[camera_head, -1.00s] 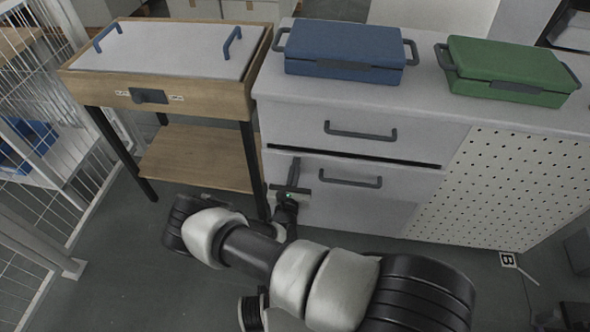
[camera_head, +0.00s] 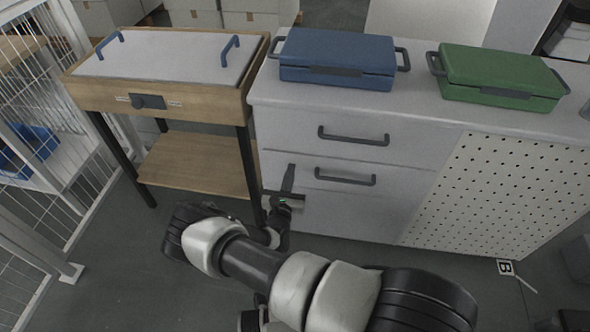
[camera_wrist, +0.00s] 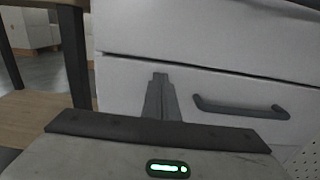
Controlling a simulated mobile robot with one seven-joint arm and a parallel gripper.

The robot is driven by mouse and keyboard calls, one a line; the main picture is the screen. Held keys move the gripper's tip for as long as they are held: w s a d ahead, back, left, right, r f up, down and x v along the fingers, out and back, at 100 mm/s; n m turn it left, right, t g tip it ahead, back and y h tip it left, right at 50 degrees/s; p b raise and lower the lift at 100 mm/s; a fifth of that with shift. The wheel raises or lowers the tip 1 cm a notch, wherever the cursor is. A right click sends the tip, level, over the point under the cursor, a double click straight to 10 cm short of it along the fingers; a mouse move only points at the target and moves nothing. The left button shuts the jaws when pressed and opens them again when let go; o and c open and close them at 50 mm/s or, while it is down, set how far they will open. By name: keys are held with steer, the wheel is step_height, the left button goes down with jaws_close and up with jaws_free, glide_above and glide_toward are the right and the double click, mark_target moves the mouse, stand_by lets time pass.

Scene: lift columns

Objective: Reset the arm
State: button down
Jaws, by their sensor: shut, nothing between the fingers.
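My gripper (camera_head: 288,179) is in front of the left part of the lower drawer (camera_head: 335,200) of the white cabinet. Its dark fingers are together and hold nothing. In the wrist view the fingers (camera_wrist: 161,98) point at the pale drawer front, left of the dark bar handle (camera_wrist: 240,109). The gripper is apart from that handle. I cannot tell whether the fingertips touch the drawer front. My arm reaches up from the bottom of the head view.
A wooden table (camera_head: 160,95) with a white lid and blue handles stands left of the cabinet. A blue case (camera_head: 338,58) and a green case (camera_head: 500,75) lie on the cabinet top. A wire fence (camera_head: 45,130) is at far left. Grey floor (camera_head: 120,270) is clear at lower left.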

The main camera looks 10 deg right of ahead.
steer(key=p+v, duration=0.1)
steer(key=v, duration=0.9)
steer(key=s+d+r+m+g+h, duration=0.25)
steer(key=d+r+m+g, duration=0.25)
steer(key=r+m, duration=0.35)
steer(key=s+d+r+m+g+h, duration=0.1)
steer(key=s+d+r+m+g, duration=0.25)
steer(key=r+m+g, duration=0.5)
steer(key=s+d+r+m+g+h, duration=0.25)
steer(key=d+r+m, duration=0.3)
steer(key=r, duration=0.55)
steer(key=s+a+r+m+t+y, duration=0.2)
steer(key=s+r+m+y, duration=0.4)
steer(key=r, duration=0.4)
steer(key=s+a+r+m+t+y, duration=0.25)
steer(key=s+r+m+y, duration=0.2)
steer(key=s+r, duration=0.45)
step_height(320, 180, up, 17)
steer(key=p, duration=1.7)
steer(key=shift+w+d+y+p, duration=0.25)
steer(key=shift+w+y+p, duration=0.05)
steer(key=shift+w+y, duration=0.05)
